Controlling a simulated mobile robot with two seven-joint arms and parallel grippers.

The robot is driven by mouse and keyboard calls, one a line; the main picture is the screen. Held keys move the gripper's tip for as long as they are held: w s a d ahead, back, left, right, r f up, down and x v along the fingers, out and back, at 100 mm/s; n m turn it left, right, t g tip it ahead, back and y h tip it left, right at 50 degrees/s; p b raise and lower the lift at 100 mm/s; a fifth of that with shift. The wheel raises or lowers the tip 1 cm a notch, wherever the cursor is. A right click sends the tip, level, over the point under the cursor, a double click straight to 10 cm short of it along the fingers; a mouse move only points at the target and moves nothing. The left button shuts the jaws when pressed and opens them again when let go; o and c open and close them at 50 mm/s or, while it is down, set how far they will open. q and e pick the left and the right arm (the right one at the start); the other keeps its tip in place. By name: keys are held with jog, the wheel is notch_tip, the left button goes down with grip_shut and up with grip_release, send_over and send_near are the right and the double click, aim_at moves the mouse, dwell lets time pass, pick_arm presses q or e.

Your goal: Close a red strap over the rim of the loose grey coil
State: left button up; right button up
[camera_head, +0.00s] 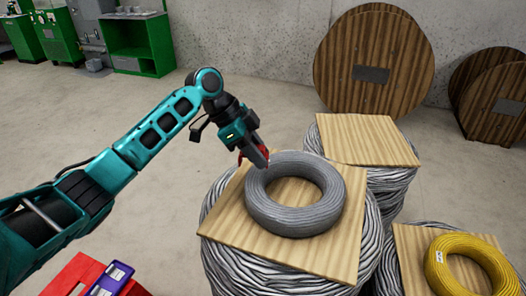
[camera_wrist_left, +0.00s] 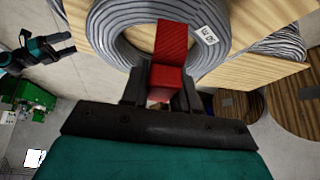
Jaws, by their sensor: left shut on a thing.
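The loose grey coil (camera_head: 294,222) lies flat on a square wooden board (camera_head: 230,225) on top of a large drum of grey cable. My left gripper (camera_head: 258,160) is at the coil's upper left rim, shut on a red strap (camera_head: 241,157). In the left wrist view the red strap (camera_wrist_left: 170,42) runs from between the fingers (camera_wrist_left: 160,88) across the rim of the grey coil (camera_wrist_left: 120,38). A white label (camera_wrist_left: 209,36) sits on the coil beside it. I cannot tell whether the strap's ends meet.
A yellow coil (camera_head: 436,268) lies on another board at the lower right. A bare board (camera_head: 370,140) tops a drum behind. Wooden reels (camera_head: 350,45) stand by the wall. A red stand (camera_head: 75,272) with a purple item (camera_head: 108,282) is at the lower left.

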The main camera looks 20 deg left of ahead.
aim_at(258, 178)
pick_arm(q)
jog(key=shift+f, duration=0.85)
notch_tip(258, 178, down, 2)
jog(key=b, duration=0.2)
jog(key=shift+b, duration=0.3)
jog(key=shift+r+p, duration=0.2)
jog(key=shift+p, duration=0.2)
jog(key=shift+f, duration=0.2)
jog(key=shift+p, duration=0.3)
jog(key=shift+f, duration=0.3)
